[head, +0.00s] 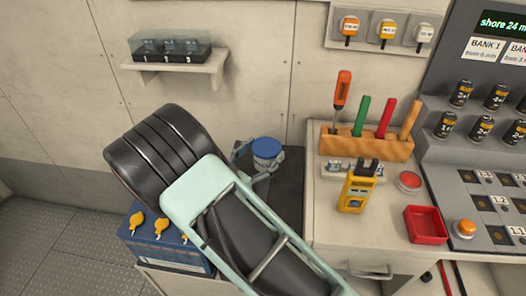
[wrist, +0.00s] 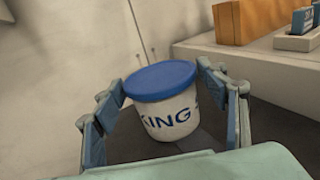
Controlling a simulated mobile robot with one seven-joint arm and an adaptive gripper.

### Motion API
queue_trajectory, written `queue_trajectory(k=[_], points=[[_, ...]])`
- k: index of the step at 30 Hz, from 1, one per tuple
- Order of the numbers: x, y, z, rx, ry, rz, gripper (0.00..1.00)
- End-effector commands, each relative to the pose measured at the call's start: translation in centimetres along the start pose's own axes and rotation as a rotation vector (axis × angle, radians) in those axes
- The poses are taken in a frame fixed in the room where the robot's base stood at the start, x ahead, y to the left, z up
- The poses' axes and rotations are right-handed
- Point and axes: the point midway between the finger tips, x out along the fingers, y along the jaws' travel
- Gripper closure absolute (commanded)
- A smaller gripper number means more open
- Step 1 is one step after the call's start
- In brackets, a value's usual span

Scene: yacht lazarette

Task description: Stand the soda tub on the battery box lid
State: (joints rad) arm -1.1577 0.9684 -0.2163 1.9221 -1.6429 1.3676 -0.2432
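The soda tub (head: 266,152) is a small white tub with a blue lid. It stands upright on a dark flat surface (head: 288,181), left of the white counter. In the wrist view the tub (wrist: 167,115) shows dark blue letters ending in "KING". My gripper (wrist: 160,85) has one finger on each side of the tub, close to its rim; gaps show beside its body, and I see no firm contact. A blue box (head: 165,248) with orange wing-shaped pieces on top is at lower left, partly hidden by my arm. I cannot tell which surface is the battery box lid.
The white counter (head: 325,225) on the right holds a wooden tool rack (head: 367,143), a yellow meter (head: 356,191) and a red tray (head: 426,225). A wall shelf (head: 178,67) bears a clear-topped black box (head: 170,48). Floor is free at far left.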

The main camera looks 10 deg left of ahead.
Motion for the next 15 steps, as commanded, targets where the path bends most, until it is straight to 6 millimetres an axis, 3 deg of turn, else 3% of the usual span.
queue_trajectory(k=[3, 15], points=[[-0.02, 0.00, 0.04, 0.000, 0.000, 0.000, 0.18], [-0.29, 0.06, 0.50, 0.000, 0.001, 0.002, 0.18]])
